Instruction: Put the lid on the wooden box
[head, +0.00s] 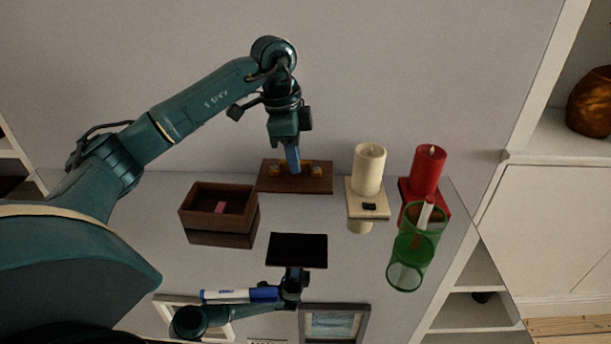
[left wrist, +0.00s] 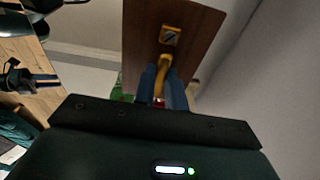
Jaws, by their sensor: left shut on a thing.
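The wooden box (head: 190,212) is dark brown and open, standing on the left part of a shiny table. A small pink item (head: 220,208) lies inside it. The lid (head: 267,180) is a flat brown board with a brass-coloured handle, to the right of the box and apart from it. My left gripper (head: 295,168) points down and is shut on the handle. The lid's dark reflection lies well below it, so it is held above the table. In the left wrist view, the blue fingers (left wrist: 162,88) close around the handle, with the lid (left wrist: 190,25) beyond.
A cream candle (head: 369,170) on a cream stand and a red candle (head: 428,172) on a red stand are to the right. A green glass (head: 417,225) stands in front of the red candle. A blue marker (head: 240,295) lies near the front. A wall rises behind.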

